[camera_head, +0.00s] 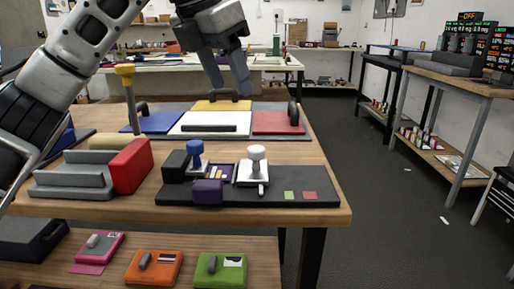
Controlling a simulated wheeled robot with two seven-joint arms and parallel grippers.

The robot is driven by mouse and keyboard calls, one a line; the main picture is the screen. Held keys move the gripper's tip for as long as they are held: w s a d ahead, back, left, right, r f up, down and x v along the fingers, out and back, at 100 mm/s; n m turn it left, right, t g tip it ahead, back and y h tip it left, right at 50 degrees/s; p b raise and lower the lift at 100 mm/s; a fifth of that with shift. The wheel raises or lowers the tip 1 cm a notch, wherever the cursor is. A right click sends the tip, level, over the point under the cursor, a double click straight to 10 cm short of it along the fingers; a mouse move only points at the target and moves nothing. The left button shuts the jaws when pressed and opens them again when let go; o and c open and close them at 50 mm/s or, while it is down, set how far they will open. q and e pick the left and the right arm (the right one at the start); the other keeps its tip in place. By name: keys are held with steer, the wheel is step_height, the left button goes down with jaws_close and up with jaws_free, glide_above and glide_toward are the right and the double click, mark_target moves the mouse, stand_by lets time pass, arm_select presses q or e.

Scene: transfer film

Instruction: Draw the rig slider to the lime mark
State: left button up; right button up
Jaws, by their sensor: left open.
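The rig is a dark flat base (330,194) on the wooden table. A slider with a white plate and a round white knob (256,153) sits near its middle. A small lime mark (289,195) lies on the base to the right of the slider, with a red mark (309,195) beside it. The slider is apart from the lime mark, to its left. My left gripper (229,86) is open, above and behind the rig, fingers pointing down. It appears empty. My right gripper is out of view.
A blue knob (195,149) and a purple block (207,191) stand on the rig's left part. Left of it are a red block (132,165) and a grey stepped block (72,180). Colored panels with handles lie behind.

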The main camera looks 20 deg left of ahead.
mark_target(256, 148)
arm_select(q)
steer(key=b+x, duration=0.1)
steer(key=x, duration=1.3)
steer(key=shift+d+f+b, duration=0.15)
steer(key=shift+f+b, duration=0.1)
steer(key=shift+b, duration=0.1)
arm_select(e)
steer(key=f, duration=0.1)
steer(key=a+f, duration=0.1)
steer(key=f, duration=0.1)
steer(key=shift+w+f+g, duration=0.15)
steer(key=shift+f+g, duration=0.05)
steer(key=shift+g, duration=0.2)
